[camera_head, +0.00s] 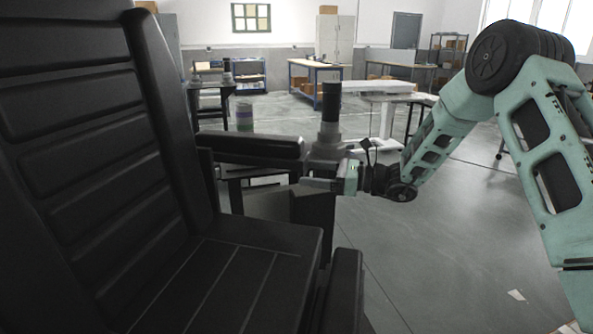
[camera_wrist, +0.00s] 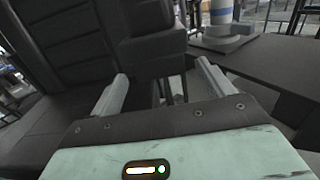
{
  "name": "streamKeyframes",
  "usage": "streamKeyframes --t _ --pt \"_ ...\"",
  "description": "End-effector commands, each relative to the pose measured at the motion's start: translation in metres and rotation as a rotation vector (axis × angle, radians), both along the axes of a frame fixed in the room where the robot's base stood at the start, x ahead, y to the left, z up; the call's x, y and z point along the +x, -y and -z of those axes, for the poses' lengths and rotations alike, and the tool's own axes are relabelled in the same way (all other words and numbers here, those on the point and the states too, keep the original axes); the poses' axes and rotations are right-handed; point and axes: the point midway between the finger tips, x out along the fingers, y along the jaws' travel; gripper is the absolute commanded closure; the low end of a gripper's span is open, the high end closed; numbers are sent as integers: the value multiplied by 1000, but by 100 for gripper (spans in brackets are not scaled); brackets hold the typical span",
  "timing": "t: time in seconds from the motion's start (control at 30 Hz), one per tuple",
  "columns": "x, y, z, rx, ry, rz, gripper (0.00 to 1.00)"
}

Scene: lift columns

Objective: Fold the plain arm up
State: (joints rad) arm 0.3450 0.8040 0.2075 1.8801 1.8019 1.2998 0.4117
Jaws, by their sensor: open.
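A large black padded chair (camera_head: 90,120) fills the left of the head view, and its ribbed back shows in the wrist view (camera_wrist: 62,45). Its far armrest (camera_head: 250,146) lies level beside the back. A nearer black arm piece (camera_head: 345,290) stands at the seat's right front edge. Which one is the plain arm I cannot tell. My gripper (camera_head: 304,183) is just below and right of the far armrest's front end. In the wrist view my gripper (camera_wrist: 162,72) is open and empty, with a dark padded end (camera_wrist: 152,18) beyond its fingers.
A grey column with a black top (camera_head: 330,110) stands close behind my gripper. A banded container (camera_head: 244,117) is behind the far armrest. Workbenches (camera_head: 315,78) and shelves stand far back.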

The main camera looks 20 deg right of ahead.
Motion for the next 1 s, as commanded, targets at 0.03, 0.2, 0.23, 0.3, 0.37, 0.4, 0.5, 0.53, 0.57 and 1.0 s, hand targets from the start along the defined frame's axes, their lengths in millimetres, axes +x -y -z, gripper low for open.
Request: streamKeyframes --t 0.03,0.2,0.23,0.3,0.37,0.4,0.5,0.53,0.57,1.0 --pt "5 -10 0 0 -1 -3 20" --pt "17 -31 0 0 0 -2 20" --pt "19 -33 0 -1 1 -2 20" --pt "22 -38 0 -1 0 0 20" --pt "23 -40 0 -1 -1 1 20" --pt "24 -41 0 -1 -1 1 20" --pt "25 -43 1 -1 -1 1 20" --pt "25 -43 1 -1 -1 1 20" --pt "25 -43 1 -1 -1 1 20" --pt "24 -42 0 -2 -1 0 83"
